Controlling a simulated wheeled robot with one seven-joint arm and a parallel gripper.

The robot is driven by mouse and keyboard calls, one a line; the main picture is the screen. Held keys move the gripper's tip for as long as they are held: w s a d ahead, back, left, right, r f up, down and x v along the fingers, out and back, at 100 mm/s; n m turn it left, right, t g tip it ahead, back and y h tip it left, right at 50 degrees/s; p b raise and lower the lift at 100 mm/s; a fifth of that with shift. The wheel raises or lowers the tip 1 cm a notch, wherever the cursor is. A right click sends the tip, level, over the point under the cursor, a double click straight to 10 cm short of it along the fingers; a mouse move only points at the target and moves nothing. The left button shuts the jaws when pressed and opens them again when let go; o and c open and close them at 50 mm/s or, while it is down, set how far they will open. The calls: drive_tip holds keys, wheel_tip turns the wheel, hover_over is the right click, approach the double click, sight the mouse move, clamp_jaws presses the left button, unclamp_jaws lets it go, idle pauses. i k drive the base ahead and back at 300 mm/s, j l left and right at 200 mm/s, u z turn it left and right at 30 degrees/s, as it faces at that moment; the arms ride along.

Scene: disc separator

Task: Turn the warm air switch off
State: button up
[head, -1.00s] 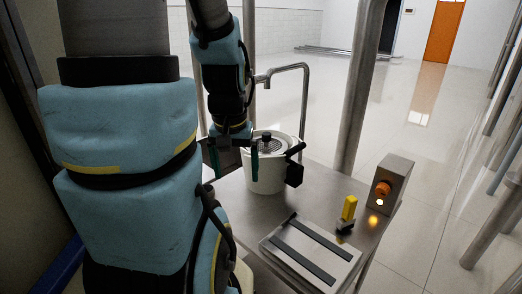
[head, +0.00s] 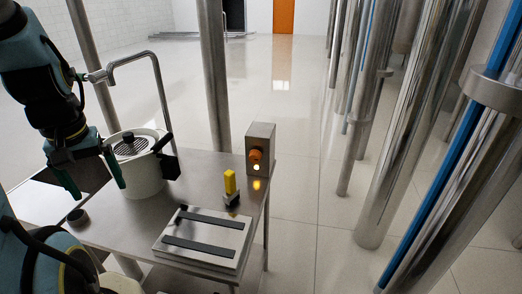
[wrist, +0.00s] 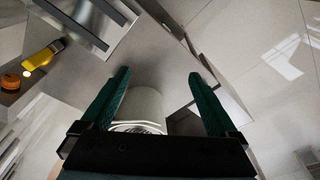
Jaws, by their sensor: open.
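A steel switch box (head: 260,148) stands at the right back corner of the metal table. It carries an orange knob (head: 255,155) on its front with a glowing lamp (head: 256,185) below. The knob also shows at the left edge of the wrist view (wrist: 10,82); its exact setting is too small to tell. My gripper (head: 98,188) is at the far left, beside the white pot and well away from the switch box. Its green fingers are apart with nothing held, also in the wrist view (wrist: 158,76).
The white pot (head: 143,178) with a dark-knobbed lid and black handle stands between my gripper and the box. A yellow-topped piece (head: 230,184) and a flat steel plate with dark strips (head: 204,238) lie nearer. Steel posts (head: 213,80) rise behind the table.

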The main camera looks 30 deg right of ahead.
sight(256, 156)
drive_tip(key=k+l+u, duration=0.1)
drive_tip(key=u, duration=0.3)
drive_tip(key=k+l+u, duration=0.15)
drive_tip(key=u, duration=0.3)
drive_tip(key=k+l+u, duration=0.15)
drive_tip(key=u, duration=0.25)
drive_tip(key=k+l+u, duration=0.1)
drive_tip(key=k+u, duration=0.55)
drive_tip(key=k+l+z, duration=0.1)
drive_tip(key=z, duration=0.75)
drive_tip(key=l+z, duration=0.2)
drive_tip(key=z, duration=0.2)
drive_tip(key=k+l+z, duration=0.1)
drive_tip(key=z, duration=0.3)
drive_tip(key=i+j, duration=0.1)
drive_tip(key=j, duration=0.2)
drive_tip(key=i+j+z, duration=0.15)
drive_tip(key=j, duration=0.15)
